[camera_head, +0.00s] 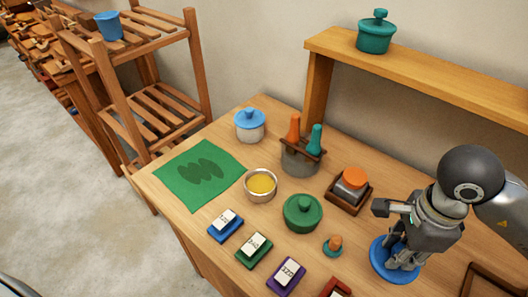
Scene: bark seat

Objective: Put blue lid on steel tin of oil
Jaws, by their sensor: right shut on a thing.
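A steel tin (247,191) with yellow oil stands open near the middle of the table. My right gripper (398,256) is at the right side of the table, pointing down. It is shut on a round blue lid (378,267); the fingers hide the lid's middle. I cannot tell whether the lid touches the table. The lid and gripper are well to the right of the tin and nearer the front. My left gripper is not in view.
A green lidded pot (303,213) and a small orange-knobbed teal piece (333,245) lie between lid and tin. Behind are a blue-lidded pot (250,128), a bottle holder (300,163) and an orange-topped jar (350,186). Sanding blocks line the front; a green cloth (185,157) lies left.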

